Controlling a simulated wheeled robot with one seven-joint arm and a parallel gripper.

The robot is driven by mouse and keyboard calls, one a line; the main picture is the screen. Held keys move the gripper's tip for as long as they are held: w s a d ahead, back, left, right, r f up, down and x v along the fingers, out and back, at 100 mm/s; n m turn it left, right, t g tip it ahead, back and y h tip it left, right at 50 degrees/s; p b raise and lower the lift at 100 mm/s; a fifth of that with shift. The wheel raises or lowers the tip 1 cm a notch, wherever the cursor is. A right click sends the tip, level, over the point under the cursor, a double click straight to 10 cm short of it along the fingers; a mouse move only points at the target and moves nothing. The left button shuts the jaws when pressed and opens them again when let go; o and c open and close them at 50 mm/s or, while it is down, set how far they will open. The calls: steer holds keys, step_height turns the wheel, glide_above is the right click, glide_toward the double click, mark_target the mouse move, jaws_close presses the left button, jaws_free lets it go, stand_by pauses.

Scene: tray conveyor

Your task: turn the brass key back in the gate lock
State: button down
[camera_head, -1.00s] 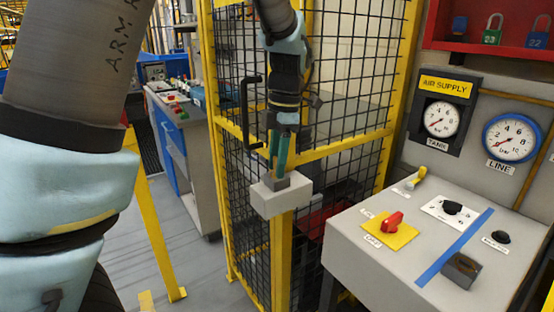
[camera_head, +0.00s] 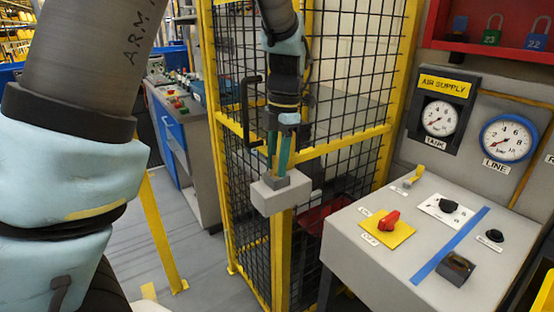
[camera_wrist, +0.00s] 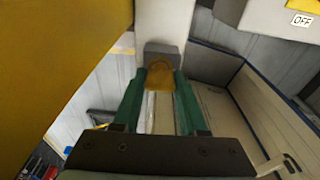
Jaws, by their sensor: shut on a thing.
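My gripper (camera_head: 278,157) points down at the gate lock, a grey box (camera_head: 283,196) on the yellow gate post. In the wrist view its green fingers (camera_wrist: 160,85) are closed on the two sides of the brass key (camera_wrist: 159,78). The key stands at the dark lock block (camera_wrist: 162,52), and its shaft is hidden. In the head view the fingers hide most of the key. How far the key is turned cannot be told.
The yellow-framed mesh gate (camera_head: 350,145) stands behind my gripper. To the right is a grey panel (camera_head: 400,262) with a red switch (camera_head: 389,220) and a black knob (camera_head: 449,206). A black gate handle (camera_head: 250,110) is left of my wrist.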

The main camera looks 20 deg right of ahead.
steer(key=shift+n+p, duration=1.6)
steer(key=shift+p, duration=0.1)
steer(key=shift+c, duration=1.8)
jaws_free()
steer(key=shift+w+a, duration=0.1)
